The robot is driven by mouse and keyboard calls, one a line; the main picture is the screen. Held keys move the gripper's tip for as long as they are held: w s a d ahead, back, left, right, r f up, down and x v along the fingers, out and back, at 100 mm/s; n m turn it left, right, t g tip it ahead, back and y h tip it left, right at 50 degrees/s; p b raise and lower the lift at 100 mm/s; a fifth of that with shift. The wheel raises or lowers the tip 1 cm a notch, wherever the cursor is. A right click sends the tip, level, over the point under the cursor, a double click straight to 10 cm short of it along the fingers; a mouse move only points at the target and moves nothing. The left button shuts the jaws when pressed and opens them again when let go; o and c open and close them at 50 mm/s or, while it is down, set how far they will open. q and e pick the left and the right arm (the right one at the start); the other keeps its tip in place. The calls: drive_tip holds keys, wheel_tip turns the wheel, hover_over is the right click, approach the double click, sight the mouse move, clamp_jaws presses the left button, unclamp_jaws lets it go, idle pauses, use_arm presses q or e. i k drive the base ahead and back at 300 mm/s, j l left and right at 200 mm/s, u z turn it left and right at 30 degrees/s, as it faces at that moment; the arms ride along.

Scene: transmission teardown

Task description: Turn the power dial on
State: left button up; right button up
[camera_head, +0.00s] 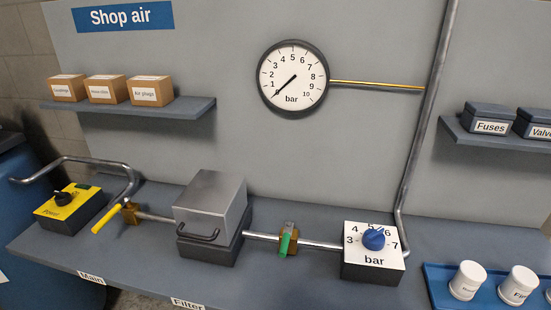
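The power dial (63,198) is a small black knob on top of a yellow box (52,212) with dark sides, at the far left of the bench. The word "Power" is printed on the yellow face in front of the knob. A small dark green patch (82,186) sits behind the knob on the same face. The knob's markings are too small to read, so I cannot tell which setting it points to. Neither of my grippers is in view, and nothing touches the dial.
A metal pipe (95,163) arches behind the box. A yellow-handled valve (108,217), a grey filter box (210,205), a green-handled valve (285,243) and a blue-knobbed regulator (374,238) follow rightward. The gauge (293,79) needle points lower left, near its low end. Bench front is mostly clear.

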sight(61, 199)
drive_tip(key=u, duration=1.35)
drive_tip(key=i+j+z, duration=0.1)
drive_tip(key=z, duration=0.5)
drive_tip(key=i+j+z, duration=0.1)
drive_tip(key=j+z, duration=0.15)
drive_tip(key=j, duration=0.2)
drive_tip(key=i+j+z, duration=0.2)
drive_tip(key=j, duration=0.25)
drive_tip(key=j+z, duration=0.2)
drive_tip(key=j, duration=0.7)
